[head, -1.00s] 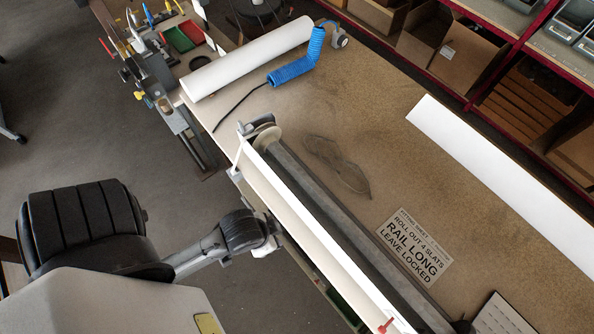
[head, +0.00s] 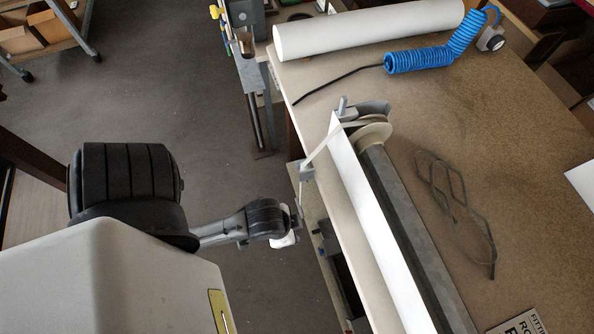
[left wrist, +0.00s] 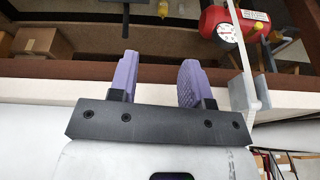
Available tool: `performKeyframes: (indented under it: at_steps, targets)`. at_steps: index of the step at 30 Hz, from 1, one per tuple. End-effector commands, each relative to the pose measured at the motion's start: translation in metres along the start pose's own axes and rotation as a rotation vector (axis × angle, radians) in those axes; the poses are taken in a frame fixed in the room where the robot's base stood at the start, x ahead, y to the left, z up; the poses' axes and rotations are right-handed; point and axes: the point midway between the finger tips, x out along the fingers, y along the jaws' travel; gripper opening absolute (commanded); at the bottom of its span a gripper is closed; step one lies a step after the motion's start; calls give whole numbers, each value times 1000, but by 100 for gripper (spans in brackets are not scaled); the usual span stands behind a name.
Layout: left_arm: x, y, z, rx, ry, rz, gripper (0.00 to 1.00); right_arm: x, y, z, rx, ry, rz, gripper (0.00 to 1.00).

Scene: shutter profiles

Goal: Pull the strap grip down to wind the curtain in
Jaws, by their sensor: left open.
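The strap (head: 322,148) runs from the pale pulley (head: 374,136) at the end of the dark roller (head: 405,225) down past the bench edge. A small grey strap grip (head: 306,172) sits on it. A long white strip (head: 372,215), perhaps the curtain, lies along the roller. My left gripper (head: 290,238) is beside the bench edge, below the grip in the picture; its fingers are barely visible there. In the left wrist view my left gripper's purple fingers (left wrist: 158,70) are apart with nothing between them. A grey piece (left wrist: 242,95), seemingly the grip, stands right of both fingers.
A white roll (head: 365,30), a blue coiled hose (head: 425,60) and a dark loop of cord (head: 455,195) lie on the bench. A red tank with a gauge (left wrist: 228,28) is near the fingers in the wrist view. Open floor (head: 170,100) lies left of the bench.

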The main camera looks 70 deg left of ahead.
Motion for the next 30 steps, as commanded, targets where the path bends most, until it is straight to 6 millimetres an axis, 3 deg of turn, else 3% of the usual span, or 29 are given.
performKeyframes:
  at_steps: [1,20,26,30]
  targets:
    - [34,1,10,1,1,-1,44,34,-2,11,1,0,-1,43]
    - [250,-1,60,46,80,-26,44,231,-13,73,9,1,-9,43]
    - [331,-9,65,96,163,-56,44,294,-16,93,8,1,-8,43]
    - [397,-20,61,165,269,-101,44,338,-17,108,5,1,-6,43]
